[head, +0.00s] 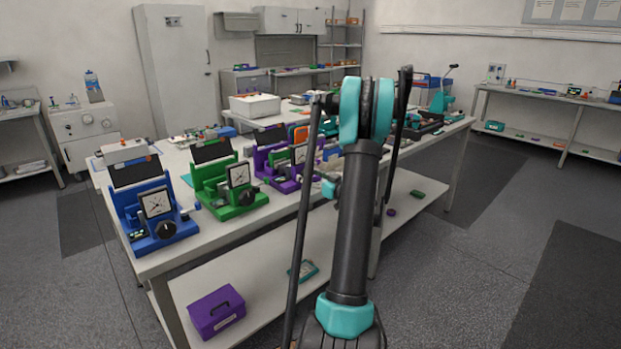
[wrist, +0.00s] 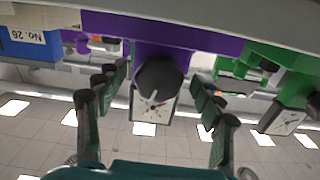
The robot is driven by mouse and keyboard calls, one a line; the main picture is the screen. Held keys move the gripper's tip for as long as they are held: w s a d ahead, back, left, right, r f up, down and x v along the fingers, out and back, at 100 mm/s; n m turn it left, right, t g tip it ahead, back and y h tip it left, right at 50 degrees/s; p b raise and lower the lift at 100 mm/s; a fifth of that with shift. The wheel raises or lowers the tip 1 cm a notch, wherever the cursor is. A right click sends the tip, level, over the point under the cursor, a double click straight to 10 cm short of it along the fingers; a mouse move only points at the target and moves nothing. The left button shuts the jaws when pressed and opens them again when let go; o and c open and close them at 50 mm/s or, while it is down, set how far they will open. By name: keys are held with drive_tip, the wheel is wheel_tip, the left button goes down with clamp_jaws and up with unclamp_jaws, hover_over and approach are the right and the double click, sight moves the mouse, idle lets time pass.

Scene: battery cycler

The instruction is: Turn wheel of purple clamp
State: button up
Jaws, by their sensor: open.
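The purple clamp (head: 267,166) stands on the table in the head view, third in a row of similar devices, partly hidden by my arm. The wrist view, which is upside down, shows its purple body (wrist: 160,56), its dark round wheel (wrist: 158,78) and a square white dial (wrist: 150,108). My gripper (wrist: 157,92) is open and empty. Its fingers stand on either side of the wheel in the picture, with clear gaps; I see no contact and cannot tell the depth. In the head view my arm hides most of the gripper and the wheel.
A green clamp (head: 228,186) and a blue clamp (head: 152,212) stand to the left on the same table (head: 225,232). The green one also shows at the right in the wrist view (wrist: 293,88). A purple box (head: 216,312) sits on the lower shelf.

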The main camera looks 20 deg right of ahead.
drive_tip(key=shift+c, duration=0.6)
drive_tip(key=c, duration=1)
drive_tip(key=shift+c, duration=0.2)
